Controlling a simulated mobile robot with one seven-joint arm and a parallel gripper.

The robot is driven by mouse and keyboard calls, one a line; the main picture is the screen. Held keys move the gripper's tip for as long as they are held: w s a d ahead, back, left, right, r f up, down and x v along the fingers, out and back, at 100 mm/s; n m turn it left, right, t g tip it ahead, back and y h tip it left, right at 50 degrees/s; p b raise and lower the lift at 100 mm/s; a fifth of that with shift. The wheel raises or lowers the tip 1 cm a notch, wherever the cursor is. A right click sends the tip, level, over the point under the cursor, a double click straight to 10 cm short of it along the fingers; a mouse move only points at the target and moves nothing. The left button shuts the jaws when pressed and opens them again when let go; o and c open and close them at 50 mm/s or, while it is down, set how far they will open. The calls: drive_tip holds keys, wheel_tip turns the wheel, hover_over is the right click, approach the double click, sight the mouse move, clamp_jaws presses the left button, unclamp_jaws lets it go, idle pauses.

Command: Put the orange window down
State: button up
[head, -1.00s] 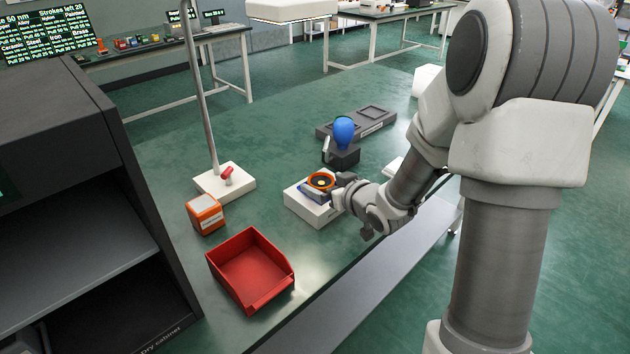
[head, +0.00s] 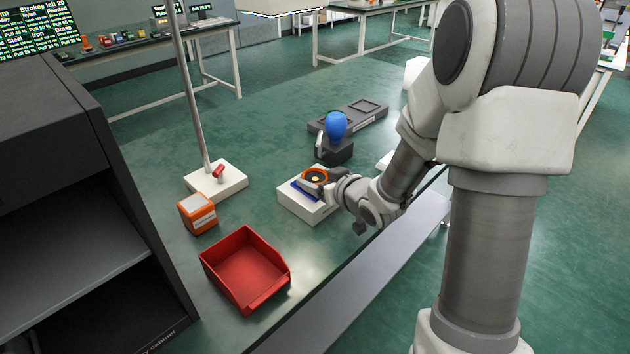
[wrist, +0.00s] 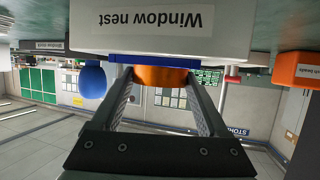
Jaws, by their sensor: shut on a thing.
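The orange window (head: 314,175), a round orange ring with a dark middle, is at the white window nest (head: 301,207) on the green bench. My gripper (head: 316,184) is shut on it, reaching in from the right. The wrist view is upside down. There the orange window (wrist: 160,76) sits between my fingertips (wrist: 160,82), right against a blue layer (wrist: 155,59) on the nest's top. The nest (wrist: 200,45) carries the label "Window nest". I cannot tell whether the window rests fully on the blue layer.
A blue bulb on a dark block (head: 335,125) stands behind the nest, with a grey tray (head: 365,118) beyond. A lamp-like stand base (head: 218,182), an orange-and-white box (head: 197,213) and a red bin (head: 245,268) lie to the left. A dark cabinet (head: 60,200) fills the left side.

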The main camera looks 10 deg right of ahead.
drive_tip(key=shift+r+p, duration=0.35)
drive_tip(key=shift+r, duration=0.4)
drive_tip(key=r+p, duration=0.1)
drive_tip(key=r, duration=0.1)
drive_tip(key=d+r+p, duration=0.1)
drive_tip(key=shift+r, duration=0.35)
drive_tip(key=w+d+r+p, duration=0.1)
drive_tip(key=d+r+p, duration=0.45)
drive_tip(key=d, duration=0.55)
drive_tip(key=s+a, duration=0.3)
drive_tip(key=a, duration=0.3)
drive_tip(key=s+a, duration=0.3)
drive_tip(key=a, duration=0.4)
wheel_tip(320, 180, up, 12)
drive_tip(key=p, duration=1.2)
drive_tip(key=m+h, duration=0.3)
drive_tip(key=h, duration=0.1)
hover_over(322, 180)
drive_tip(key=s+a, duration=0.1)
drive_tip(key=s, duration=0.1)
wheel_tip(322, 180, down, 10)
drive_tip(key=shift+f+m+t, duration=0.3)
drive_tip(key=shift+f+t, duration=0.1)
drive_tip(key=shift+f, duration=0.1)
